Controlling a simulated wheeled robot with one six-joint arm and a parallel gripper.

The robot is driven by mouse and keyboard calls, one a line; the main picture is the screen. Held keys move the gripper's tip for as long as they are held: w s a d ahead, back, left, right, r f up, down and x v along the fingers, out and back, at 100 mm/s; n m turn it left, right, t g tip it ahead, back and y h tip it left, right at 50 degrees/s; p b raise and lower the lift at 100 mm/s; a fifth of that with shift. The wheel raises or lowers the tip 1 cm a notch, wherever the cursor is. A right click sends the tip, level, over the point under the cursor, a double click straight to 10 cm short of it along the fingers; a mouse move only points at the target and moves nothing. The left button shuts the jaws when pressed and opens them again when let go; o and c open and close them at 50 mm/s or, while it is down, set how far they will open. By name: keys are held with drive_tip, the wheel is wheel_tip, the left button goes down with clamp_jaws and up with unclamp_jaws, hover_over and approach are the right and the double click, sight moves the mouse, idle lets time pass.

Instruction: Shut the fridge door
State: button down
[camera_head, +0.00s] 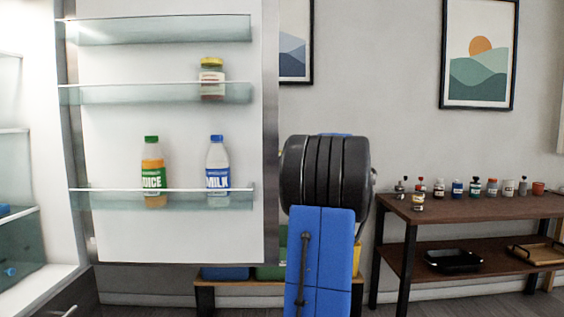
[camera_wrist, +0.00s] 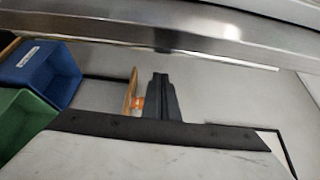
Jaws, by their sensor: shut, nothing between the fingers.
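The fridge door (camera_head: 170,120) stands open in the head view, its white inner side facing me. Its clear shelves hold a juice bottle (camera_head: 153,175), a milk bottle (camera_head: 217,168) and a yellow-capped jar (camera_head: 211,78). The fridge interior (camera_head: 12,100) shows at the far left. My blue and black arm is just right of the door's free edge and hides my gripper in that view. In the wrist view my gripper (camera_wrist: 160,80) is shut and empty. A metal strip (camera_wrist: 150,45), apparently the door's edge, crosses above the fingertips; I cannot tell whether they touch it.
A dark wooden shelf unit (camera_head: 480,212) with several small jars stands at the right. A blue bin (camera_wrist: 42,66) and a green bin (camera_wrist: 24,118) are left in the wrist view, on a low bench behind the door. Framed pictures (camera_head: 479,55) hang on the wall.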

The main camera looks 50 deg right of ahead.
sight(272, 161)
drive_tip(key=shift+s+a+r, duration=0.1)
drive_tip(key=shift+s+a, duration=0.35)
drive_tip(key=shift+a, duration=0.25)
drive_tip(key=shift+s+a+r, duration=0.1)
drive_tip(key=shift+s+a, duration=0.35)
drive_tip(key=shift+a, duration=0.2)
drive_tip(key=shift+a, duration=0.1)
